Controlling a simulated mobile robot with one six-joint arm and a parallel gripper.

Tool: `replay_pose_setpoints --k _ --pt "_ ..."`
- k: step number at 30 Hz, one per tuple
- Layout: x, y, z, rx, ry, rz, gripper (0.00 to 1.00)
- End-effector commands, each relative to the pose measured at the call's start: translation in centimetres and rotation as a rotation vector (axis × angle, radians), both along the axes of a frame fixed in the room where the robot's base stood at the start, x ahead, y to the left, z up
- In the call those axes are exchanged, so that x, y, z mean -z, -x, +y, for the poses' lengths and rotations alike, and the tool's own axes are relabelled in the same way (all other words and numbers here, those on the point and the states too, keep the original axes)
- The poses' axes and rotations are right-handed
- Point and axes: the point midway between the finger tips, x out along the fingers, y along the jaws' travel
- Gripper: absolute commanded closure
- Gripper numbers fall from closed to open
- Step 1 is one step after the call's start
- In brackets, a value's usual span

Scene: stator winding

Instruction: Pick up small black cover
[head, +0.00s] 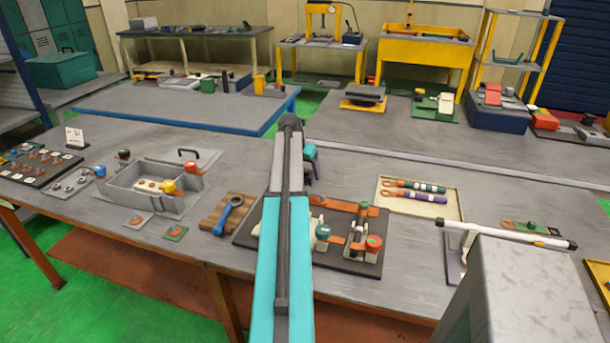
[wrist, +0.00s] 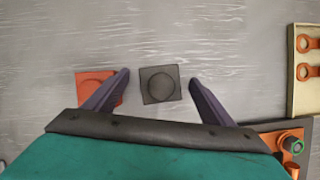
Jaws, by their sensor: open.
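The small black cover (wrist: 160,84) is a dark square plate with a round raised middle, lying flat on the grey table in the wrist view. My gripper (wrist: 159,77) is open, with one purple finger on each side of the cover and a gap to it on both sides. I cannot tell how high the fingertips are above the table. In the head view my arm hides the cover, and only part of my gripper (head: 312,160) shows past the arm.
A red square piece (wrist: 88,90) lies beside the left finger, partly behind it. A cream tray (head: 386,206) with long-handled tools is to the right, also at the right edge of the wrist view (wrist: 292,108). A dark fixture board (head: 362,268) stands nearer. The table beyond the cover is clear.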

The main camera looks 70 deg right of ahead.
Motion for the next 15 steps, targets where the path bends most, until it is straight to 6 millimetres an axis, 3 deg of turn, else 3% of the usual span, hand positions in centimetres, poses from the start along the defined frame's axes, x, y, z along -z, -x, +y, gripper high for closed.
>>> replay_pose_setpoints --k 4,12,15 --pt "-0.01 -0.03 0.01 0.0 0.0 0.0 0.25" --pt "-0.01 -0.08 0.04 -0.001 0.0 0.0 0.71" --pt "-0.01 -0.08 0.04 -0.001 0.0 0.0 0.73"
